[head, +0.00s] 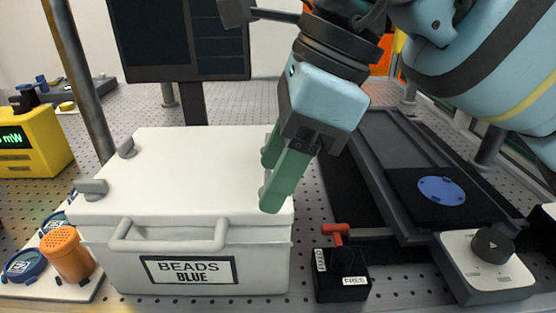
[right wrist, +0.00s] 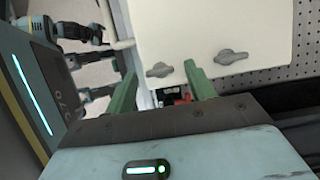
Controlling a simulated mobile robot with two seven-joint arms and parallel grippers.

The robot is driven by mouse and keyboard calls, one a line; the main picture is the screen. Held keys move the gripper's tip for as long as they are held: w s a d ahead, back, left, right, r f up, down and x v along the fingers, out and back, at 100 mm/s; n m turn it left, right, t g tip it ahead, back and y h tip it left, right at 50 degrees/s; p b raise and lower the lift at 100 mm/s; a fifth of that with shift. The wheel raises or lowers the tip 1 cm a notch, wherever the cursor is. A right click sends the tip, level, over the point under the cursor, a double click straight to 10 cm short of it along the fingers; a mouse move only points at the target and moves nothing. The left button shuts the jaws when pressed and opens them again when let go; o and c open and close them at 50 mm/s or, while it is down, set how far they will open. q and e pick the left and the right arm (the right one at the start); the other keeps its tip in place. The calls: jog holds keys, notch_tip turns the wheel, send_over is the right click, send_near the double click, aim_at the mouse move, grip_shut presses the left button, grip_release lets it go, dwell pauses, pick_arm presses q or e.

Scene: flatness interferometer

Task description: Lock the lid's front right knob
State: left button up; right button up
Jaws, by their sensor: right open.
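The white lid (head: 190,165) sits on the white box labelled BEADS BLUE (head: 262,255). My right gripper (head: 275,182) is over the lid's right side, open and empty, fingers pointing down. In the right wrist view its green fingers (right wrist: 163,88) stand apart, with the grey front right knob (right wrist: 159,70) showing in the gap beyond their tips, apparently not touched. The back right knob (right wrist: 231,57) is further right. Both right knobs are hidden behind the gripper in the head view. The front left knob (head: 92,188) and back left knob (head: 126,148) are clear. My left gripper is not identifiable.
A black box with a red lever (head: 338,272) stands close to the box's front right corner. Right of it are a dark rail stage (head: 385,150) and a grey unit with a black dial (head: 490,262). An orange container (head: 68,255) stands at the left.

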jog(key=shift+c, duration=0.3)
jog(key=c, duration=0.9)
jog(key=shift+m, duration=0.3)
jog(key=m, duration=0.1)
jog(key=m+t+p, duration=0.1)
jog(key=shift+s+m, duration=0.2)
jog(key=shift+m, duration=0.1)
jog(key=m+t, duration=0.1)
jog(key=m, duration=0.1)
jog(key=m+t+h+p, duration=0.1)
jog(key=m, duration=0.2)
jog(key=shift+s+a+m, duration=0.15)
jog(key=shift+s+m, duration=0.05)
jog(key=shift+m, duration=0.1)
jog(key=m+t+h, duration=0.1)
jog(key=m, duration=0.2)
jog(key=shift+s+a+m+p, duration=0.1)
jog(key=shift+a+m+p, duration=0.05)
jog(key=shift+m+p, duration=0.2)
jog(key=m+h, duration=0.1)
jog(key=m, duration=0.1)
jog(key=m+h+p, duration=0.1)
jog(key=m, duration=0.1)
jog(key=shift+a+m+t, duration=0.2)
jog(key=shift+m+t, duration=0.1)
jog(key=shift+m, duration=0.05)
